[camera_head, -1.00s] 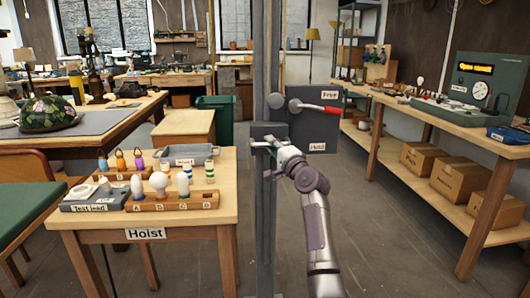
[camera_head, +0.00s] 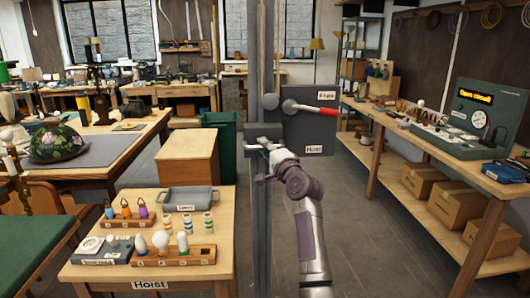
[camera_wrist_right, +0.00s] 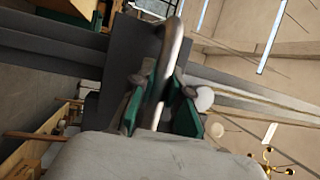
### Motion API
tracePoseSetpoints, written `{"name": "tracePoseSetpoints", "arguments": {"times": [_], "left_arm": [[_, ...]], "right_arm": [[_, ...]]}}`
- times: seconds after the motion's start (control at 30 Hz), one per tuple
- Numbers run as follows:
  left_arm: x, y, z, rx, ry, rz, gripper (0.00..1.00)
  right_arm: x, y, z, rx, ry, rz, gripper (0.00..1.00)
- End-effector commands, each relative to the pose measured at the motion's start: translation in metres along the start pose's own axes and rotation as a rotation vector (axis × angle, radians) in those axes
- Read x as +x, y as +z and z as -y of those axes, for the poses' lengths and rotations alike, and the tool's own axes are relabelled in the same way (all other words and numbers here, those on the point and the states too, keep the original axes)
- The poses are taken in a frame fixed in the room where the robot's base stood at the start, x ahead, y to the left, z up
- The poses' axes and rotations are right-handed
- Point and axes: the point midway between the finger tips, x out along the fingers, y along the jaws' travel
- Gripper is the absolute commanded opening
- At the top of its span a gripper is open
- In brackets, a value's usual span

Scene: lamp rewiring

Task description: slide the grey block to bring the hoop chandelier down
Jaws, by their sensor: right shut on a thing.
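The grey block (camera_head: 258,134) sits on the tall grey column (camera_head: 262,60), beside a dark panel (camera_head: 325,125) with a red-handled lever (camera_head: 318,109). My right gripper (camera_head: 263,160) is at the block's front. In the right wrist view its green-padded fingers (camera_wrist_right: 162,105) are shut around a curved metal handle (camera_wrist_right: 174,45) on the block. A fixture with pale candle-like parts (camera_head: 12,163) shows at the left edge of the head view; I cannot tell if it is the hoop chandelier. A brass fixture (camera_wrist_right: 275,164) shows in the wrist view's corner. My left gripper is not in view.
The small table labelled Hoist (camera_head: 205,285) stands left of the column with bulbs and a grey tray (camera_head: 190,199). A bench with a green console (camera_head: 475,118) runs along the right. The floor (camera_head: 370,235) between is clear.

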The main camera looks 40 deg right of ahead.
Motion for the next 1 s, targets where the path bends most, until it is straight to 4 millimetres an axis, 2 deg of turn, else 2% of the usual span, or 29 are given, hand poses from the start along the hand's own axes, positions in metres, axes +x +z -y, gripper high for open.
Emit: {"name": "tracePoseSetpoints", "arguments": {"times": [0.03,0.2,0.43,0.87,0.9,1.0], "left_arm": [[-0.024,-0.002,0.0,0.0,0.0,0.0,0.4],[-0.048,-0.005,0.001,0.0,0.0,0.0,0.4],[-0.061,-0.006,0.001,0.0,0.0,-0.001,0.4],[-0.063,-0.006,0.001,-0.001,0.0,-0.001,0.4],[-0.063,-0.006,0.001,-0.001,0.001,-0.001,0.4],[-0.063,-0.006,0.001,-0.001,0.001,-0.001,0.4]], "right_arm": [[0.004,-0.004,0.035,-0.001,-0.019,-0.007,0.0],[0.009,-0.006,0.061,0.0,-0.01,-0.005,0.0],[0.013,-0.005,0.074,0.003,0.001,0.0,0.0],[0.013,-0.007,0.08,0.0,-0.007,-0.003,0.0],[0.013,-0.007,0.081,0.0,-0.008,-0.003,0.17],[0.013,-0.007,0.081,0.0,-0.009,-0.004,0.33]]}}
